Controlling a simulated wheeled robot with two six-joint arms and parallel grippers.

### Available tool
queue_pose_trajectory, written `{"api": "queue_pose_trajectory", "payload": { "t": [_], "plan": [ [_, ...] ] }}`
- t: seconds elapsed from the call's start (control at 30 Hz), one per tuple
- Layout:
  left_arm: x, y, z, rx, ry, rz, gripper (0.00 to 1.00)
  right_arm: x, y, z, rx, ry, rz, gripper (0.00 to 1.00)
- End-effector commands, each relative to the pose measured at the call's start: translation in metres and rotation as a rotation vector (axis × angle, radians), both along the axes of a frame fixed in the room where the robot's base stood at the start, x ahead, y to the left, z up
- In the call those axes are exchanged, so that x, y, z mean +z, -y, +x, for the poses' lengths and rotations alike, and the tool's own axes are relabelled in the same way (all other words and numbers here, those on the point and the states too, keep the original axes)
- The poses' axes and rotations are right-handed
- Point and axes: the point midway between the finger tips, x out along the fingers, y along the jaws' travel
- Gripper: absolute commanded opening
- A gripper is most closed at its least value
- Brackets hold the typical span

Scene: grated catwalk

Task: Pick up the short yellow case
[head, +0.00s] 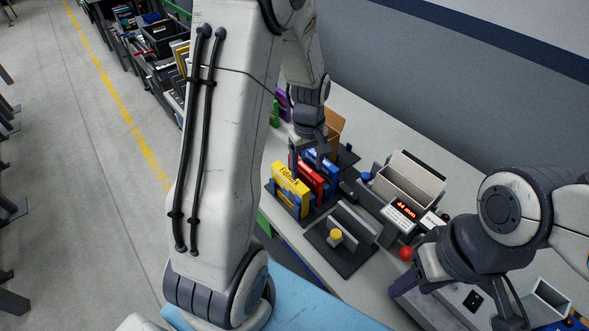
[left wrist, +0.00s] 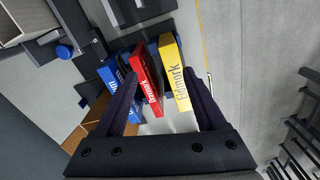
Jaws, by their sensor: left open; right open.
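The yellow case (head: 290,186) stands upright in a dark rack at the near left end of a row of cases, with a red case (head: 311,180) and blue ones beside it. It also shows in the left wrist view (left wrist: 174,72) with dark lettering. My left gripper (head: 311,152) is open and empty over the row. In the left wrist view, its fingers (left wrist: 160,78) straddle the red and yellow cases, with the yellow one nearer the right finger. Contact cannot be told. My right gripper (head: 468,288) is open at the lower right, away from the cases.
A cardboard box (head: 334,124) is behind the cases.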

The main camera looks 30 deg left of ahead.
Motion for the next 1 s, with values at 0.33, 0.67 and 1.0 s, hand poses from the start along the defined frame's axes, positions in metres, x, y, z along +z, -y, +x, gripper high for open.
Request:
{"api": "queue_pose_trajectory", "payload": {
  "t": [0.33, 0.67, 1.0],
  "plan": [
    [-0.035, -0.050, 0.002, 0.235, -0.016, 0.003, 0.72, 0.024, 0.000, 0.000, 0.001, -0.001, -0.001, 0.50],
    [-0.065, -0.051, 0.002, 0.232, -0.011, 0.003, 0.72, 0.032, 0.000, 0.000, 0.002, -0.001, -0.001, 0.50],
    [-0.104, -0.054, 0.000, 0.231, -0.012, 0.003, 0.72, 0.054, 0.000, 0.000, 0.006, 0.000, -0.001, 0.50]
  ]
}}
